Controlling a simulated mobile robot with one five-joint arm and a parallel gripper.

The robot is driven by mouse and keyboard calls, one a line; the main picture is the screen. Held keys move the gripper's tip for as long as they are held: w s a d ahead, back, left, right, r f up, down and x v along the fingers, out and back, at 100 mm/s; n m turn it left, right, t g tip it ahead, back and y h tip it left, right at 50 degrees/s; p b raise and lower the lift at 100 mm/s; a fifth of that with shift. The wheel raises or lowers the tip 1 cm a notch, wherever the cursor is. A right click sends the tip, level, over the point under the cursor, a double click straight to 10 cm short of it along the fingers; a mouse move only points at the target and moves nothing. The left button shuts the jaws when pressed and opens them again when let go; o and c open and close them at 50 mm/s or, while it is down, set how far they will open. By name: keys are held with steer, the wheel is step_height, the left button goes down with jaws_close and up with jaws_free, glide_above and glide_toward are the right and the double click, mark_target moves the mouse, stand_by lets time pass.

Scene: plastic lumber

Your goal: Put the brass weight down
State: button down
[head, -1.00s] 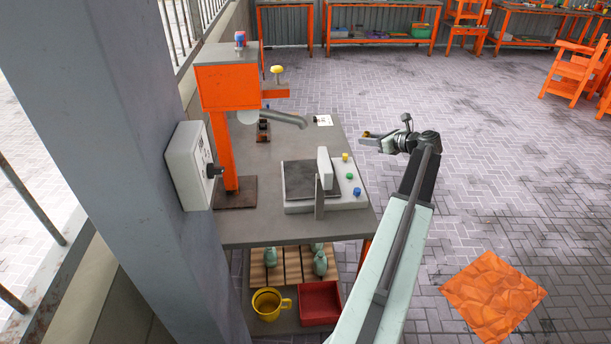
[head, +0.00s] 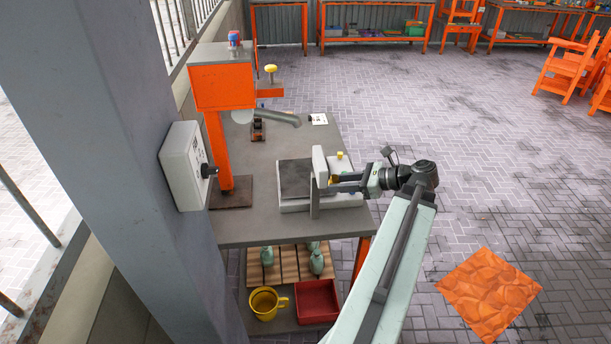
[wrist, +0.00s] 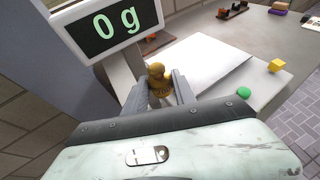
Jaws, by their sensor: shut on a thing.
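The brass weight (wrist: 157,76) is a small golden knobbed piece between my gripper's fingers in the wrist view. My gripper (wrist: 162,94) is shut on it. In the head view my gripper (head: 340,184) reaches in from the right over the right part of the scale (head: 340,201), beside its upright display. The scale's flat plate (head: 294,177) is bare and lies left of the gripper. The display (wrist: 110,23) reads 0 g in the wrist view. I cannot tell whether the weight's underside touches anything.
The scale stands on a grey bench (head: 262,231). An orange press-like machine (head: 222,90) rises at the bench's left. A yellow mug (head: 264,303) and a red tray (head: 318,302) are on the shelf below. A yellow button (wrist: 276,66) and a green button (wrist: 243,92) are on the scale.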

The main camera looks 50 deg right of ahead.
steer(key=b, duration=0.1)
glide_above(309, 176)
steer(key=shift+s+f, duration=0.35)
steer(key=shift+f, duration=0.35)
steer(key=f+b, duration=0.4)
steer(key=shift+w, duration=0.35)
steer(key=shift+r, duration=0.2)
steer(key=shift+f, duration=0.15)
steer(key=c, duration=1)
jaws_free()
